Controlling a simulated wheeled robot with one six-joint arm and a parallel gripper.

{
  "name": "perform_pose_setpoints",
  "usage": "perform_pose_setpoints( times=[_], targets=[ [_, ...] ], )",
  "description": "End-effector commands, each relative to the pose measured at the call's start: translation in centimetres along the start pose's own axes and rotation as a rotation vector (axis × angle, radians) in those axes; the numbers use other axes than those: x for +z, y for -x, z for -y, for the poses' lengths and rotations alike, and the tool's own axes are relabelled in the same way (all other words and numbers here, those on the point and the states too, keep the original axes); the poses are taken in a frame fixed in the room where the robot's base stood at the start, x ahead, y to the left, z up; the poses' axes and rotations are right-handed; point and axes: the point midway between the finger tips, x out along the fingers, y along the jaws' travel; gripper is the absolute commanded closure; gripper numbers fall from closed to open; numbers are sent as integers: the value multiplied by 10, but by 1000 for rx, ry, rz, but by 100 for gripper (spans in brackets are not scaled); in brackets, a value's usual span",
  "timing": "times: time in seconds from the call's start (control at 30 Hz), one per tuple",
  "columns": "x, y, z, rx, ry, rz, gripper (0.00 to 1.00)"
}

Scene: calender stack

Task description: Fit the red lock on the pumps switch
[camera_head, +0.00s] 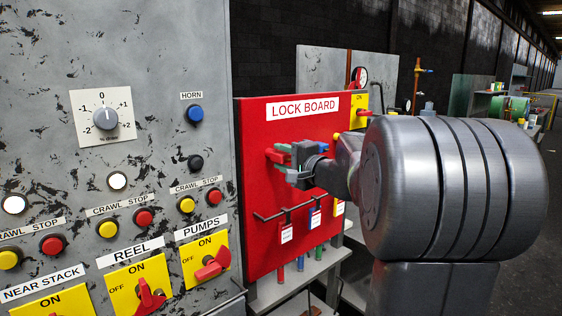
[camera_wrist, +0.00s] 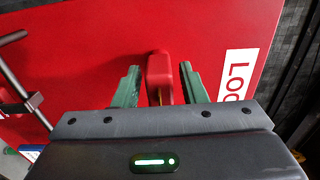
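The red lock (camera_wrist: 160,72) is at the red lock board (camera_head: 262,230), between the two green fingertips of my gripper (camera_wrist: 160,88). Narrow gaps show between the lock and each finger in the wrist view, so the gripper looks open around it. In the head view my gripper (camera_head: 290,163) is at the upper left of the board, with a red piece of the lock (camera_head: 275,155) showing beside the fingers. The pumps switch (camera_head: 210,264) is a yellow plate with a red handle, low on the grey panel to the left. Its handle lies slanted, nearer horizontal than upright.
The reel switch (camera_head: 140,288) and near stack switch (camera_head: 50,302) sit left of the pumps switch. Tags hang from a dark rail (camera_head: 268,216) on the board. A grey ledge (camera_head: 300,275) stands below. My arm covers the board's right side.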

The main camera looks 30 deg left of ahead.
Motion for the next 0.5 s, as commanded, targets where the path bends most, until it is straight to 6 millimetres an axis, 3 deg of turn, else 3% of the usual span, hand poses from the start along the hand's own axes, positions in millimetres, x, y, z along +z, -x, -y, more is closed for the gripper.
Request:
perform_pose_setpoints(
  times=[0.1, 0.3, 0.5],
  targets=[
    [0, 0, 0, 0, 0, 0, 62],
    [0, 0, 0, 0, 0, 0, 100],
    [0, 1, 0, 0, 0, 0, 100]
  ],
)
